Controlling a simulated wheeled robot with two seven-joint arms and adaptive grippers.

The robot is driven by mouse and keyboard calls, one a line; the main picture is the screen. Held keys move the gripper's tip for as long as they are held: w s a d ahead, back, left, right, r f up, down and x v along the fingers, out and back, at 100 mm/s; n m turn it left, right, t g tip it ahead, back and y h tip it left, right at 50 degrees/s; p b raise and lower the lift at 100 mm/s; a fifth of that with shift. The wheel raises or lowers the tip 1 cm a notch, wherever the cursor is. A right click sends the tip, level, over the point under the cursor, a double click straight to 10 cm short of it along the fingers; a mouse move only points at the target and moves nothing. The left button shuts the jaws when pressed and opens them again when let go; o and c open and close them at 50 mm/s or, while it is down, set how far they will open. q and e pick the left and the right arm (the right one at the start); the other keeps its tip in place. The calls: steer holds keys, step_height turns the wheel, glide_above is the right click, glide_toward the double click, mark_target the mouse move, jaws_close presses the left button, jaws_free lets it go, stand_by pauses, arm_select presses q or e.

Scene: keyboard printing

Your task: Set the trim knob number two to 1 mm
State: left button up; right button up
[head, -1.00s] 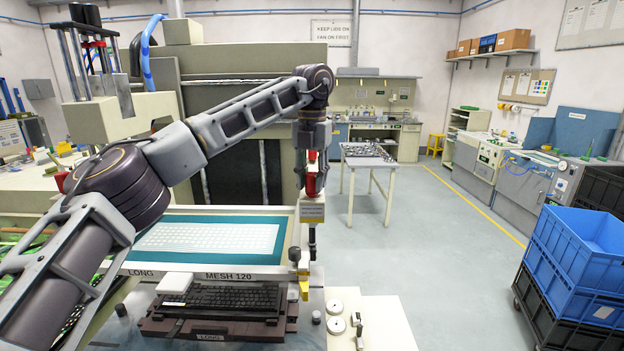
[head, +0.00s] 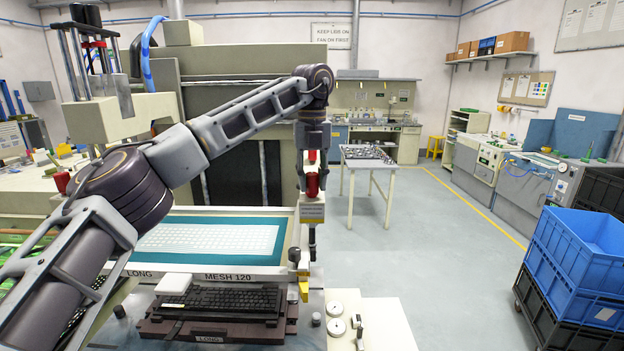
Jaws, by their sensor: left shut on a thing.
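My left arm reaches in from the left and its wrist points straight down beside the screen frame's right post. My left gripper (head: 312,170) is at a red knob-like part (head: 312,184) above a small label plate (head: 312,213). It is shut on this part; the fingertips are small and partly hidden. I cannot read any number or millimetre mark there, so I cannot tell whether this is trim knob two or what it is set to. My right gripper is not in view.
The printing screen (head: 200,270) marked MESH 120 sits above a black keyboard (head: 222,300) in its nest. Two pale round discs (head: 335,318) lie on the ledge at the right. Blue crates (head: 575,265) stand at the far right.

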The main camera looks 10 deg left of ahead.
mark_target(312, 173)
arm_select(q)
steer(key=shift+r, duration=0.1)
steer(key=o, duration=1)
steer(key=shift+r, duration=5.95)
